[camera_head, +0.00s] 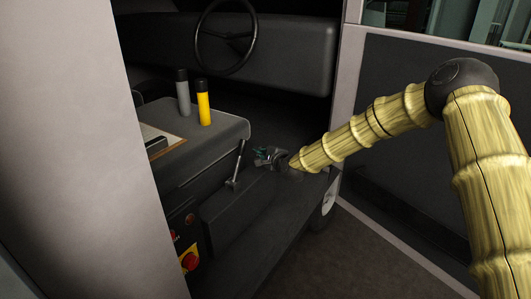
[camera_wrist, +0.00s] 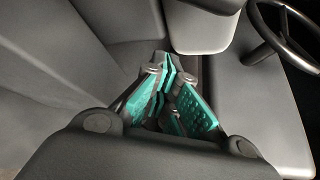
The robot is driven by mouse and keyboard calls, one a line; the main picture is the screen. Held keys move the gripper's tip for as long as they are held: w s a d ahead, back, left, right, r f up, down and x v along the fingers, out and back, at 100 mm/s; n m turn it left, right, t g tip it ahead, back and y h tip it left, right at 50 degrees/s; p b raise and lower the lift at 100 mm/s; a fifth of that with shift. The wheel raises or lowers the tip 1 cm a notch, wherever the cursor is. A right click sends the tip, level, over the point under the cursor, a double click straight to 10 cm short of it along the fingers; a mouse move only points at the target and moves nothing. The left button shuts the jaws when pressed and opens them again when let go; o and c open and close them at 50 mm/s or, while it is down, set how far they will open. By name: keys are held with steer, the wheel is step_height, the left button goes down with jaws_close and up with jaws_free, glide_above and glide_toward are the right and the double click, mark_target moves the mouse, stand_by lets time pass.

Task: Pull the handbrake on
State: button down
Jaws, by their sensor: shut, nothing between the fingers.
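The handbrake lever (camera_head: 237,164) is a thin grey lever with a dark upper part. It stands tilted beside the dark console, low in the cab. My gripper (camera_head: 260,156) is just to the right of the lever in the head view, with a visible gap between them. It is shut and empty. In the wrist view the teal finger pads of my gripper (camera_wrist: 170,82) come close together, and I cannot make out the lever there.
A grey bottle (camera_head: 183,97) and a yellow bottle (camera_head: 203,107) stand on the console (camera_head: 215,132). A steering wheel (camera_head: 226,38) is behind. A red knob (camera_head: 189,261) sits on the front panel. The open door (camera_head: 425,120) is at the right.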

steer(key=shift+s+a+r+p, duration=0.25)
steer(key=shift+s+a+r, duration=0.25)
steer(key=shift+s+a, duration=0.15)
steer(key=shift+s+a+r+p, duration=0.25)
steer(key=shift+s+a+r, duration=0.2)
steer(key=shift+s+a, duration=0.2)
